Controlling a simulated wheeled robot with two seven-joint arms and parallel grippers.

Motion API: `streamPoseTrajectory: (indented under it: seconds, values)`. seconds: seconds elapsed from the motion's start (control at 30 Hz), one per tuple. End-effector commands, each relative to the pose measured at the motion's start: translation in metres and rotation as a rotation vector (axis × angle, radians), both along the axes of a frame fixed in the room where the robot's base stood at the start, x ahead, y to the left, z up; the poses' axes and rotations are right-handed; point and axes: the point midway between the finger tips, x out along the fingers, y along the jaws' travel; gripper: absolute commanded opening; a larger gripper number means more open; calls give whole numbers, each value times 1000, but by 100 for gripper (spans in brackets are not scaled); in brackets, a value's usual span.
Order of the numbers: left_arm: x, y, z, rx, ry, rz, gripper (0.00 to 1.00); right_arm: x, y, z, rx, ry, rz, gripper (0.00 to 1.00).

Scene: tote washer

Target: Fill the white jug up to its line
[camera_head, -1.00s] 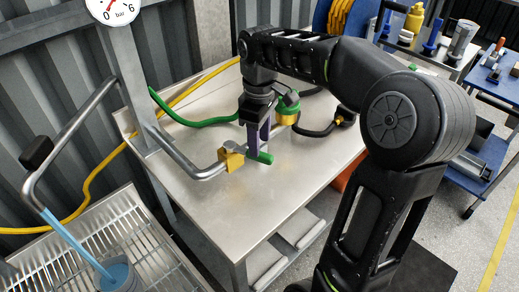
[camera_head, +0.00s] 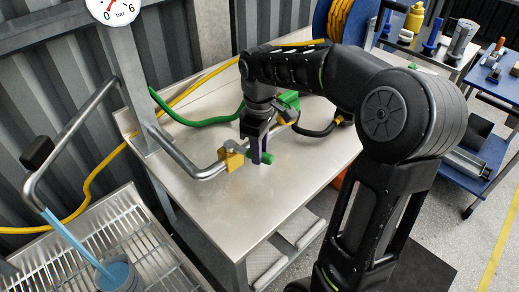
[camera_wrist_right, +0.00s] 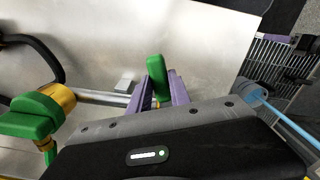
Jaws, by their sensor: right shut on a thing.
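My right gripper (camera_head: 261,153) is shut on the green lever (camera_head: 267,158) of the brass valve (camera_head: 231,157) on the bent steel pipe. In the right wrist view the green lever (camera_wrist_right: 157,76) stands between the purple fingers (camera_wrist_right: 162,92). A blue stream of water (camera_head: 72,242) runs from the spout at the far left into the jug (camera_head: 121,276), which stands on the grating. The jug looks bluish-grey, is cut by the bottom edge and holds blue water; I cannot make out its line. The wrist view also shows the jug (camera_wrist_right: 250,93). My left gripper is not in view.
A second green-handled brass valve (camera_head: 288,101) with a black hose lies behind my right gripper on the steel table (camera_head: 205,218). A pressure gauge (camera_head: 113,8) hangs at the top left. The slatted grating (camera_head: 160,262) is at the lower left. The table's front is clear.

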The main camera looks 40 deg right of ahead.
Motion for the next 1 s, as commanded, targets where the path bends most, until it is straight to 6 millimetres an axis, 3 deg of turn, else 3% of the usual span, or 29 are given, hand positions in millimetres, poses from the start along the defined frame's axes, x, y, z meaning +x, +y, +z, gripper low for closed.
streamPoseTrajectory:
  seconds: [0.17, 1.0]
  values:
    - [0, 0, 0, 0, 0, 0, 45, 0, 0, 0, 0, 0, 0, 0]
    - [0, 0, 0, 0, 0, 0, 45, 0, 0, 1, 0, -1, 0, 0]
